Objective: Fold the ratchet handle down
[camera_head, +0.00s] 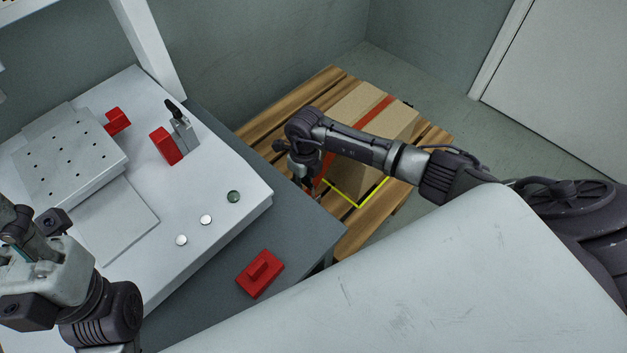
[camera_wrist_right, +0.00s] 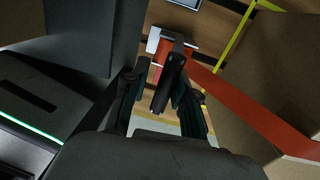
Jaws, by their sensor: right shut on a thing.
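The cardboard box (camera_head: 346,135) on the pallet has a red strap (camera_head: 372,116) around it. In the right wrist view the red strap (camera_wrist_right: 262,118) runs to the ratchet, whose frame (camera_wrist_right: 153,42) looks pale. The dark ratchet handle (camera_wrist_right: 169,82) points towards the camera between my fingers. My right gripper (camera_wrist_right: 163,88) is shut on this handle. In the head view my right gripper (camera_head: 304,180) is at the box's left side and hides most of the ratchet. Parts of my left arm show at the lower left; its finger opening cannot be made out.
The wooden pallet (camera_head: 425,150) carries a yellow line (camera_head: 358,203) beside the box. A grey bench (camera_head: 215,158) on the left holds red blocks (camera_head: 166,146), a plate with holes (camera_head: 72,160) and several round buttons. A red piece (camera_head: 260,273) lies near the bench edge.

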